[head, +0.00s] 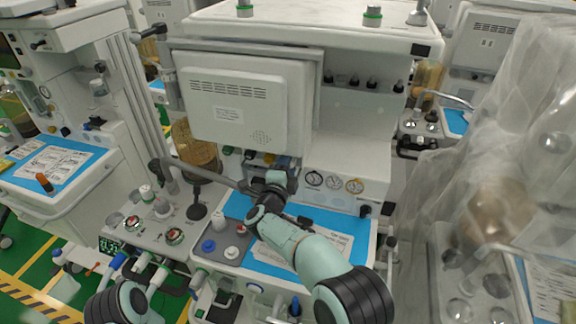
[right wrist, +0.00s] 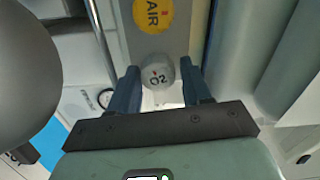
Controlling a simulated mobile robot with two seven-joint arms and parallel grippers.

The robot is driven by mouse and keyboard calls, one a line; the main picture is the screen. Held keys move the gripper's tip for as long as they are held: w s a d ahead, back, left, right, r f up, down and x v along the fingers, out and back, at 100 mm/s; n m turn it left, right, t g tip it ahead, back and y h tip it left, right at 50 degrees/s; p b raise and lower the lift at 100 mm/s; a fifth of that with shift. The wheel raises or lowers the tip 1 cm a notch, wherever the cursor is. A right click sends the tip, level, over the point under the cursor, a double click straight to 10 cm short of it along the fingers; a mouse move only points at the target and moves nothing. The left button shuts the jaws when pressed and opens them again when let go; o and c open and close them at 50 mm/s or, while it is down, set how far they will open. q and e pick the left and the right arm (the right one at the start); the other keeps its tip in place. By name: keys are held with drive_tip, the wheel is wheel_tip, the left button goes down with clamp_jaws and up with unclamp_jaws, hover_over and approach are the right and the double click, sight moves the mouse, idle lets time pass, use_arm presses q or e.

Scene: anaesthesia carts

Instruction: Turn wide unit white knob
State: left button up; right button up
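The wide unit (head: 346,158) stands in the middle of the head view, with a row of small gas knobs under its screen. In the right wrist view, the round whitish-grey knob marked O2 (right wrist: 157,76) sits between the two dark blue fingers of my right gripper (right wrist: 160,66). The fingers are apart, one on each side of the knob; whether they touch it cannot be told. In the head view my right gripper (head: 281,172) is at the knob row and hides the white knob. My left arm shows at the bottom left, but its gripper is out of view.
A yellow AIR knob (right wrist: 152,14) is close to the O2 knob. The screen (head: 236,102) overhangs the knob row. A blue mat (head: 236,206) with papers lies below my right arm. Other carts stand left and behind, and a plastic-covered one (head: 520,130) at right.

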drive_tip(key=shift+s, duration=0.15)
use_arm(q)
drive_tip(key=f+b, duration=0.1)
drive_tip(key=s+f+b, duration=0.1)
drive_tip(key=f+b, duration=0.1)
drive_tip(key=shift+s+f, duration=0.15)
drive_tip(key=shift+f, duration=0.1)
use_arm(e)
drive_tip(key=v, duration=1.3)
drive_tip(key=shift+a, duration=0.1)
